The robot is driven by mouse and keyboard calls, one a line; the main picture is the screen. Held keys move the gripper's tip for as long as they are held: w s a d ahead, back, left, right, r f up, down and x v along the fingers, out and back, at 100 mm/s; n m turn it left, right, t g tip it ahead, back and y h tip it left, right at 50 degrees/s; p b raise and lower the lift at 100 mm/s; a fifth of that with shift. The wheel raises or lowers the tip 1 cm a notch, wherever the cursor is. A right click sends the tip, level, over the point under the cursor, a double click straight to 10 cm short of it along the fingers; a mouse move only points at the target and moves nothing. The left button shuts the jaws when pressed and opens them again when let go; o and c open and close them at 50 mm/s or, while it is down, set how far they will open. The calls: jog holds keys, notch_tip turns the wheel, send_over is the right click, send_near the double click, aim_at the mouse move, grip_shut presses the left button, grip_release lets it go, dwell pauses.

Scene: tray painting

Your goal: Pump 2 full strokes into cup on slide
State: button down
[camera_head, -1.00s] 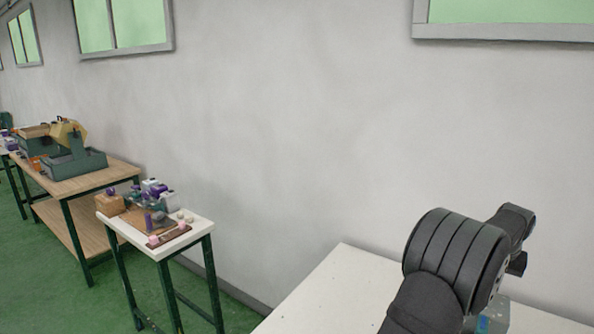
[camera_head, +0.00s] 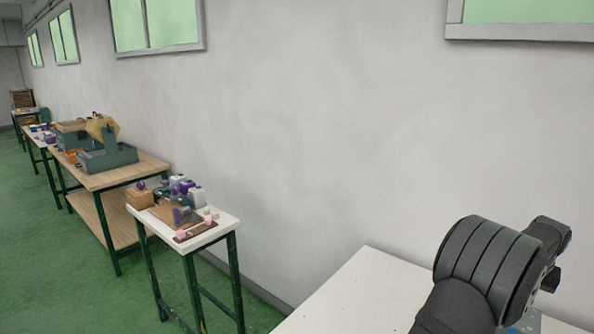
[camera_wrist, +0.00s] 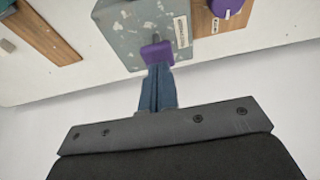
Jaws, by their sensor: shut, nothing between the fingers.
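In the wrist view my gripper (camera_wrist: 157,88) points up the picture, its blue fingers shut together. A purple block (camera_wrist: 157,53) with a small grey pin shows right at the fingertips. I cannot tell whether they touch. Behind it is a worn grey-green box (camera_wrist: 125,22) with a pale label, perhaps the pump's body. I cannot make out a cup or slide for certain in either view. In the head view my dark arm stands at the lower right, and the gripper cannot be made out there.
In the head view a white table (camera_head: 350,290) is beside my arm. A small table (camera_head: 222,225) and wooden bench (camera_head: 110,179) stand left, along the wall.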

jog(key=shift+f, duration=1.7)
jog(key=shift+r, duration=2.2)
jog(key=shift+r, duration=2.5)
jog(key=shift+f, duration=3.1)
